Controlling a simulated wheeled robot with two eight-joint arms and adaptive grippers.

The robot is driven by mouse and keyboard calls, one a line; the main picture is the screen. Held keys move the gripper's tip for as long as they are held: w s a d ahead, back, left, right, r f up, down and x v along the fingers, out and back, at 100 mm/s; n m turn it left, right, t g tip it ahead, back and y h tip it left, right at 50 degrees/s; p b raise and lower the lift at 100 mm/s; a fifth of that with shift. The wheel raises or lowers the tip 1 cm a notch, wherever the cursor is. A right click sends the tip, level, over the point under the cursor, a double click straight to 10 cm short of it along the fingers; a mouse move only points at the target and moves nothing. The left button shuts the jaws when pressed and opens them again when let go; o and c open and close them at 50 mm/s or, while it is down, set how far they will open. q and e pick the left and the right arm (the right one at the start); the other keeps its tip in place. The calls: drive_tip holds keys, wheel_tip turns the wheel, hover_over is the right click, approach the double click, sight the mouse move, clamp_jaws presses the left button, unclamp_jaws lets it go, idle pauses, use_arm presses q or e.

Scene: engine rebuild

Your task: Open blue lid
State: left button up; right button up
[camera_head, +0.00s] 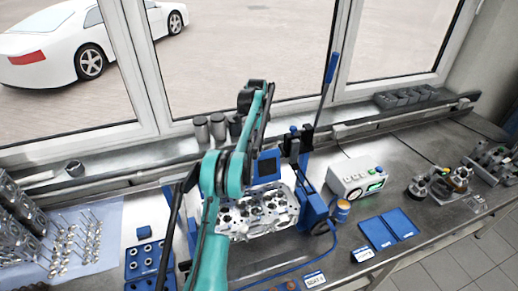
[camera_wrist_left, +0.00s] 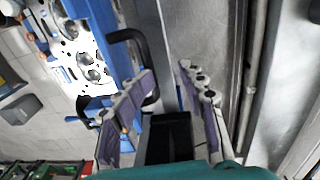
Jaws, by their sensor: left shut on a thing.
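The blue fixture (camera_head: 316,208) stands on the bench and holds a silver cylinder head (camera_head: 256,212). A blue panel (camera_head: 267,167) stands upright behind the head; I cannot tell whether it is the lid. In the left wrist view, my left gripper (camera_wrist_left: 166,78) is beside the blue frame (camera_wrist_left: 105,30), with the cylinder head (camera_wrist_left: 80,60) to its left. Its purple-padded fingers stand apart, shut on a thin blue-grey part (camera_wrist_left: 180,97) between them. Most of that part is hidden. My right gripper is not in view.
A long blue-tipped lever (camera_head: 330,72) rises at the fixture's right. A white tester (camera_head: 356,177), a blue-and-orange can (camera_head: 342,209) and blue flat pads (camera_head: 388,229) lie further right. A blue tray (camera_head: 146,258) is at left. A metal rail (camera_wrist_left: 250,90) runs behind the fixture.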

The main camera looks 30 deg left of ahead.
use_arm(q)
wheel_tip(320, 180, up, 6)
drive_tip(key=shift+f, duration=0.1)
idle(0.4)
